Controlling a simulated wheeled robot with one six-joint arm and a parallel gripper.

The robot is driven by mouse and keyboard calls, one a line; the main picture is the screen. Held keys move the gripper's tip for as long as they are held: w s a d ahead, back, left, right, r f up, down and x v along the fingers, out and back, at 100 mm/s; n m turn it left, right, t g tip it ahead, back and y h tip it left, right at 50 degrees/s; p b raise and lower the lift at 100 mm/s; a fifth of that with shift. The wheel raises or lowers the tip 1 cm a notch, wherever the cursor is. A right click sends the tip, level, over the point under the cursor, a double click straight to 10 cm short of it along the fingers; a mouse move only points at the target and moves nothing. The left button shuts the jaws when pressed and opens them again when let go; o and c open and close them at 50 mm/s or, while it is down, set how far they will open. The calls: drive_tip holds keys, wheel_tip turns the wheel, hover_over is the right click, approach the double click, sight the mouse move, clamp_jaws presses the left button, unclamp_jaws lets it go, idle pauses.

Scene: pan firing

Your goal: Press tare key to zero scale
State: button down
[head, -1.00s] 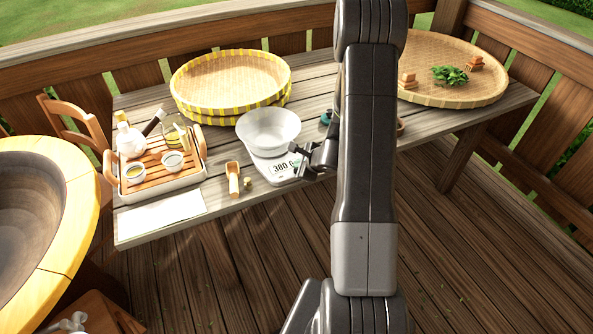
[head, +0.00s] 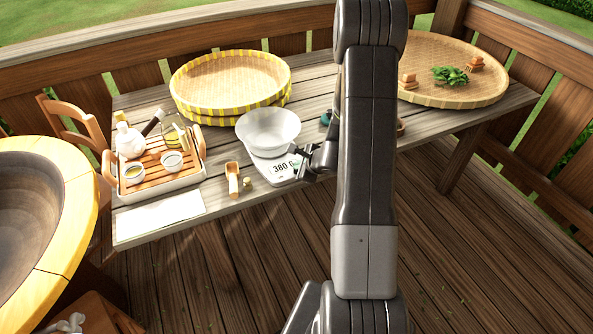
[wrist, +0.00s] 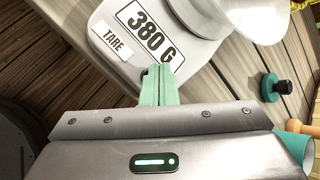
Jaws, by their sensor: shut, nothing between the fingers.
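The white scale (head: 284,173) stands near the table's front edge with a pale bowl (head: 268,128) on its pan. Its display (wrist: 151,37) reads 380 G. A white label marked TARE (wrist: 114,40) is beside the display on the scale's face. My gripper (wrist: 160,70) is shut and empty, its green fingers together. In the wrist view the fingertips are at the lower edge of the display, to the right of the TARE label. A small dark spot shows beside the tips; I cannot tell whether they touch the scale. In the head view my gripper (head: 299,165) is at the scale's right side.
A wooden scoop (head: 233,178) and a small knob-like object (head: 247,182) lie left of the scale. A tea tray (head: 190,168) stands further left, and stacked yellow-rimmed baskets (head: 178,95) behind. A dark-topped teal object (wrist: 275,87) is right of the scale.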

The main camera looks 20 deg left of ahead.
idle(0.5)
drive_tip(key=shift+r+p, duration=0.4)
drive_tip(key=shift+r, duration=0.35)
wheel_tip(320, 180, up, 5)
drive_tip(key=p, duration=0.3)
drive_tip(key=shift+f, duration=0.15)
idle(0.6)
wheel_tip(320, 180, down, 2)
drive_tip(key=shift+b, duration=0.6)
drive_tip(key=shift+r+p, duration=0.3)
drive_tip(key=shift+p, duration=0.45)
drive_tip(key=shift+f+p, duration=0.2)
drive_tip(key=shift+p, duration=0.75)
